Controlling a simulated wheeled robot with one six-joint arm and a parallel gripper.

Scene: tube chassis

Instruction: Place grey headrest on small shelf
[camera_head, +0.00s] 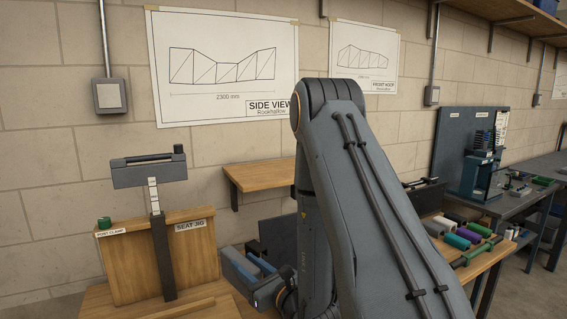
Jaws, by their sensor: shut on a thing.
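The small wooden shelf (262,178) is fixed to the block wall left of my raised arm. Its visible top is bare, and my arm hides its right end. A dark grey bar (140,175) with a black rod along its top sits on the upright post (162,245) of the seat jig. I cannot tell whether this bar is the grey headrest. A grey roll also lies among the coloured rolls at the right (434,228).
The wooden jig board (193,260) has a green knob (104,222) on top. At the right are a bench with coloured rolls and a dark tool panel (450,140). A high shelf (490,12) runs above.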

